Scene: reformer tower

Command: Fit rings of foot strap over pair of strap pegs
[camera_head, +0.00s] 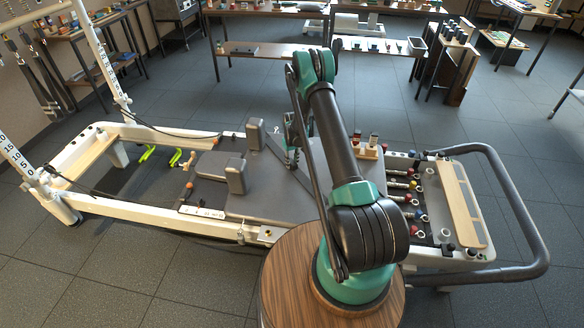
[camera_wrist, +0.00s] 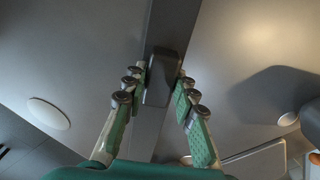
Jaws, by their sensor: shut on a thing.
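My gripper (camera_wrist: 160,85) has its green fingers shut on a dark, rounded block-like piece (camera_wrist: 161,78), which could be part of the foot strap; I cannot tell. The piece is held over a dark band (camera_wrist: 172,30) that crosses a grey padded surface (camera_wrist: 92,45). In the head view my gripper (camera_head: 291,135) is above the grey carriage (camera_head: 270,203), beside the upright shoulder blocks, partly hidden by my arm. A dark strip (camera_head: 282,153) runs diagonally below it. The strap's rings and the pair of strap pegs cannot be made out with certainty.
Two upright shoulder blocks (camera_head: 236,176) (camera_head: 254,134) stand on the carriage. Springs with coloured ends (camera_head: 402,185) and a wooden footboard (camera_head: 459,203) are at right. Yellow-green loops (camera_head: 147,153) lie in the frame at left. White frame posts (camera_head: 98,55) rise at left.

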